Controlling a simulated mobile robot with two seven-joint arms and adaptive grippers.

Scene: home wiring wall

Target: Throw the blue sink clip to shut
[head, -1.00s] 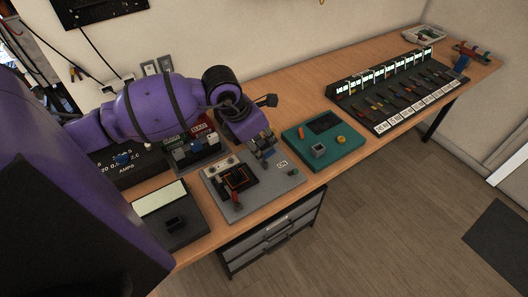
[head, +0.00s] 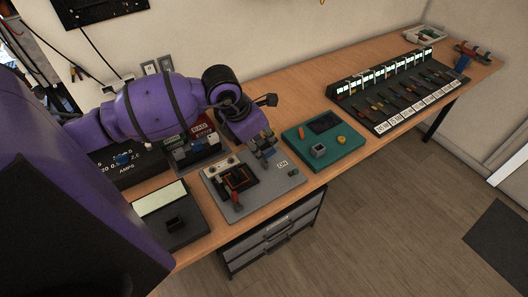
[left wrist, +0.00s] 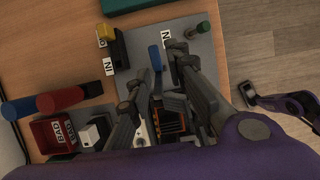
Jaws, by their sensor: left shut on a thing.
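The blue sink clip (left wrist: 155,58) shows in the left wrist view as a small blue handle on the grey plate, between my left gripper's fingers. My left gripper (head: 266,151) reaches down over the far right part of the grey plate (head: 262,202) in the head view. It is shut on the blue clip, and its fingers hide the clip's base. The clip's exact tilt is hard to tell. A purple arm part with a dark tip, which looks like my right gripper (left wrist: 250,96), shows at the right of the left wrist view; its jaws are too small to read.
The plate also carries a red-handled lever (head: 236,198), a yellow-topped black block (left wrist: 108,36) and a green knob (left wrist: 200,30). A teal box (head: 328,158) stands to the right. A red bin (left wrist: 55,135) is beside the plate. Bare bench lies between teal box and black rack (head: 395,90).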

